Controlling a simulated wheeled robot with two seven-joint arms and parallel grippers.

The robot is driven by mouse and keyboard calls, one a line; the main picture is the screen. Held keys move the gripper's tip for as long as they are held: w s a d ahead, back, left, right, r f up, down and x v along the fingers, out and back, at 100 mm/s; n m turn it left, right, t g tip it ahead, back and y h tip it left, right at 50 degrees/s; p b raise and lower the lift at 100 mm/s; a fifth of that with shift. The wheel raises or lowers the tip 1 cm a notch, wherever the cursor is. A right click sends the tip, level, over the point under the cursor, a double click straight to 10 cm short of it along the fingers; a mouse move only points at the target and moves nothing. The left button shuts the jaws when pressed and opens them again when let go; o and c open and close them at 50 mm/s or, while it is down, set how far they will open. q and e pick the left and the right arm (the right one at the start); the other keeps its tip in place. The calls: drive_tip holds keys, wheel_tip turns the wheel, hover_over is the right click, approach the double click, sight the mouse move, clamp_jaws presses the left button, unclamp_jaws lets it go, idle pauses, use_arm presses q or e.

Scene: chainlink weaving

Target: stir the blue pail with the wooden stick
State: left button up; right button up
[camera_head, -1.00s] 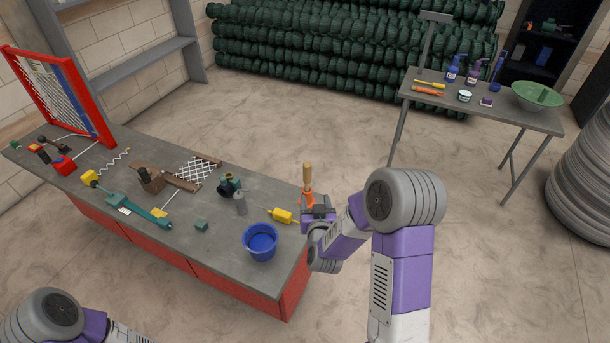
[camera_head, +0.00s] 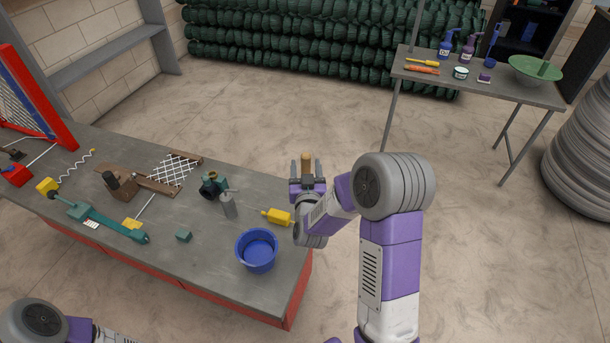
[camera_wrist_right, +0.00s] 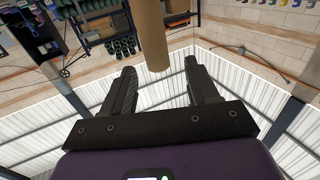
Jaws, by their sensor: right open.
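The wooden stick (camera_head: 306,160) shows as a short upright piece between the fingers of my right gripper (camera_head: 307,172), by the right end of the workbench. My right gripper is open, with a finger on each side of the stick. In the right wrist view the stick (camera_wrist_right: 153,36) comes down from the top edge, its end between the spread fingers, with gaps on both sides. The stick's lower part is hidden in the head view. The blue pail (camera_head: 257,262) stands upright on the bench's near right corner, below and left of the gripper. My left gripper is out of view.
A side table (camera_head: 480,88) with bottles and a green bowl stands far right.

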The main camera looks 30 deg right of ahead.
drive_tip(key=x, duration=0.6)
drive_tip(key=shift+d+b, duration=0.25)
drive_tip(key=shift+b, duration=0.15)
drive_tip(key=shift+w, duration=0.1)
clamp_jaws()
